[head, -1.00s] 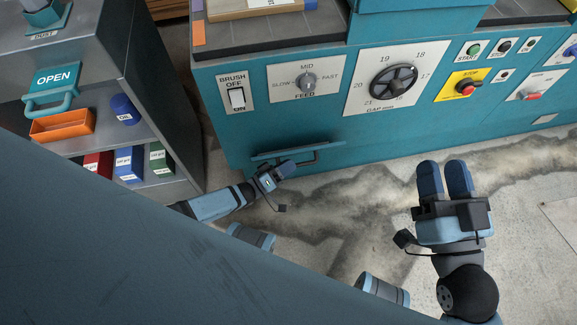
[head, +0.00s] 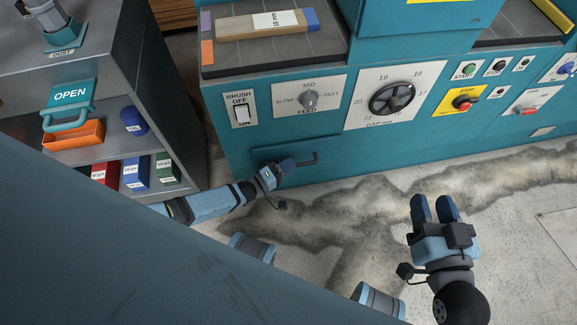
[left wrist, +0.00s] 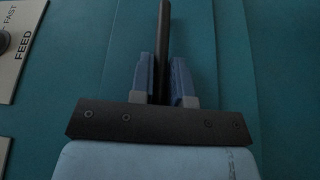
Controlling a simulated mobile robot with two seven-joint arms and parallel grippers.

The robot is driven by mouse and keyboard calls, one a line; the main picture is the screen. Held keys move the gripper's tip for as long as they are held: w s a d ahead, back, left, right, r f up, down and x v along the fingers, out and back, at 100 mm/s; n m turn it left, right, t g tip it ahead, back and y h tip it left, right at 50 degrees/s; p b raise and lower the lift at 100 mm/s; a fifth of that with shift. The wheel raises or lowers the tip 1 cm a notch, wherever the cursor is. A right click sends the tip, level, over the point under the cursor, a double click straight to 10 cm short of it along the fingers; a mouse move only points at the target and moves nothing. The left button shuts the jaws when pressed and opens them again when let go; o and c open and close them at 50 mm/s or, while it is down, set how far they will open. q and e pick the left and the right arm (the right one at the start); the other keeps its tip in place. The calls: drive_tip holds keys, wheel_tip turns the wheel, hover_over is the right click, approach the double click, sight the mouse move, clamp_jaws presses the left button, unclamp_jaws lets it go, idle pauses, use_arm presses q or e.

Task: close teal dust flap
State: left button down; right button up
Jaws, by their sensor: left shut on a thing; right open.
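The teal flap (head: 325,147) is a low panel on the front of the teal machine and looks about flush with it. It has a dark bar handle (head: 315,160). My left gripper (head: 287,168) is at this handle. In the left wrist view the bar (left wrist: 164,28) runs between my two blue fingers (left wrist: 163,80), which are shut on it. The fingers hide part of the bar. My right gripper (head: 434,208) is open and empty above the floor, apart from the machine.
The machine front carries a brush switch (head: 241,111), a feed knob (head: 309,99) and a gap handwheel (head: 394,99). A grey shelf unit at left has a teal OPEN plate (head: 70,94), an orange tray (head: 75,135) and several boxes. Stained floor (head: 350,210) lies clear between my arms.

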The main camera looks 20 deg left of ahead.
use_arm(q)
drive_tip(key=shift+w+r, duration=0.15)
drive_tip(key=shift+r, duration=0.05)
drive_tip(key=c, duration=1.1)
unclamp_jaws()
drive_tip(key=shift+a, duration=0.1)
drive_tip(key=shift+f, duration=0.1)
drive_tip(key=shift+s+a, duration=0.1)
drive_tip(key=shift+s, duration=0.3)
drive_tip(key=p+v, duration=0.2)
drive_tip(key=v, duration=1.1)
use_arm(e)
drive_tip(key=shift+g+h, duration=0.7)
drive_tip(key=shift+g, duration=0.2)
drive_tip(key=f, duration=0.1)
drive_tip(key=s+d+f, duration=0.1)
drive_tip(key=f, duration=0.2)
drive_tip(key=shift+s+d, duration=0.15)
drive_tip(key=shift+d, duration=0.2)
drive_tip(key=shift+r, duration=0.25)
